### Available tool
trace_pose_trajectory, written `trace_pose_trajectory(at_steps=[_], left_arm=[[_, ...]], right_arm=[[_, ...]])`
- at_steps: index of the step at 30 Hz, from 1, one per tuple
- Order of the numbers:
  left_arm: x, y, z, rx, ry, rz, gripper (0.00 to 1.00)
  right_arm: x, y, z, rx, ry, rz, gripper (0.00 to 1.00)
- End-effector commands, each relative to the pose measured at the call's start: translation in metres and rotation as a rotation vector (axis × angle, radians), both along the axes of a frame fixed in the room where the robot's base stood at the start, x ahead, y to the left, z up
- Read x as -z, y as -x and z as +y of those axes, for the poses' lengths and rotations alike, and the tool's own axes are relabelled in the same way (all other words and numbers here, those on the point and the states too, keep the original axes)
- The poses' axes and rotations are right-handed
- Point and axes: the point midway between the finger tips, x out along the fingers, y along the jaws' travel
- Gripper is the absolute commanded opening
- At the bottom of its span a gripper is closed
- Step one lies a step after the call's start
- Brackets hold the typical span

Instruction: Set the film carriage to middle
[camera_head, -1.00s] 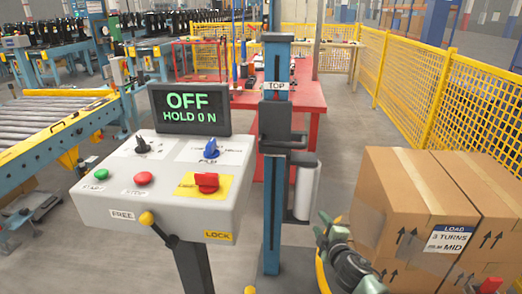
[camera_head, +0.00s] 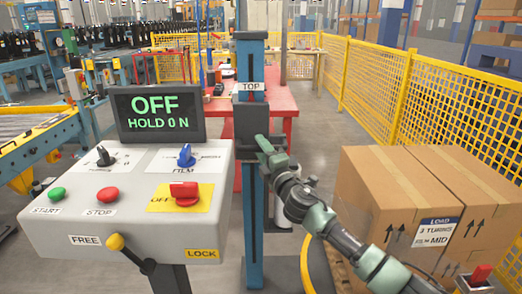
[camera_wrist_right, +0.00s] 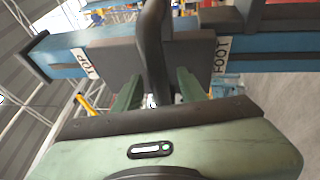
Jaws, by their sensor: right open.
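The film carriage (camera_head: 244,124) is a dark block on the blue mast (camera_head: 255,235), just below the TOP label (camera_head: 252,87). In the right wrist view, the grey carriage plate (camera_wrist_right: 198,55) sits between the TOP and FOOT (camera_wrist_right: 221,55) labels. My right gripper (camera_head: 266,146) is at the carriage from the right. In the wrist view its green fingers (camera_wrist_right: 158,90) stand open on either side of a dark upright handle (camera_wrist_right: 153,45); I cannot tell if they touch it. The film roll is mostly hidden behind my right arm. My left gripper is not in view.
The control box (camera_head: 125,215) stands left of the mast, its display (camera_head: 158,112) reading OFF, HOLD 0 N. A yellow-knobbed lever (camera_head: 115,241) sits at its FREE side. Cartons (camera_head: 385,195) labelled MID stand at right. A yellow fence (camera_head: 435,95) runs behind them.

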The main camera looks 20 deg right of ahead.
Motion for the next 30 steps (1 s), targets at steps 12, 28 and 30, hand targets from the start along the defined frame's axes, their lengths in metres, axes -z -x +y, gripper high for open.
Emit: trace_pose_trajectory(at_steps=[12, 28, 30], left_arm=[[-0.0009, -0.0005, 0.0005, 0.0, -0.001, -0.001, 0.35], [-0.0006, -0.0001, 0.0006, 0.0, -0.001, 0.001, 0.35], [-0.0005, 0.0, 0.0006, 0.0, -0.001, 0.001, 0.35]], right_arm=[[-0.0002, -0.0026, 0.0006, 0.0, -0.001, 0.001, 0.08], [0.0005, -0.0025, 0.0003, 0.0, -0.001, 0.002, 0.0], [0.0006, -0.0025, 0.0003, 0.0, -0.001, 0.002, 0.0]])
